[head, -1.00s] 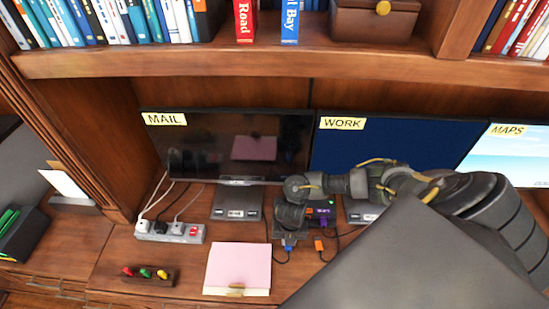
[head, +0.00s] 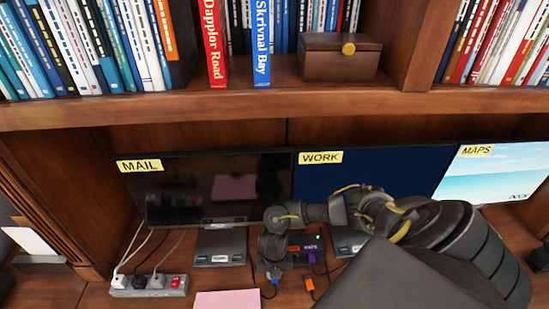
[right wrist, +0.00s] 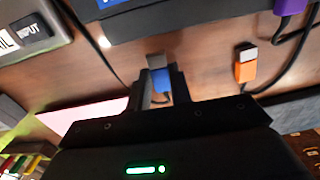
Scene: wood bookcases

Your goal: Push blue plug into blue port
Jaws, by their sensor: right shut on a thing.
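My right gripper (right wrist: 160,92) is shut on the blue plug (right wrist: 160,78), whose metal tip points away from the gripper toward a dark box (right wrist: 185,18) in the right wrist view. A gap of bare wood shows between tip and box. A blue patch (right wrist: 108,3) on the box at the top edge may be the blue port; its opening is not clear. In the head view the blue plug (head: 273,273) is below my right gripper (head: 271,264), by the front of the box (head: 309,248). My left gripper is in neither view.
An orange plug (right wrist: 245,68) lies loose right of the blue plug. A purple plug (right wrist: 290,6) is at the box's right. Monitor stands (head: 220,247), a power strip (head: 150,284) and a pink pad (head: 227,300) are to the left.

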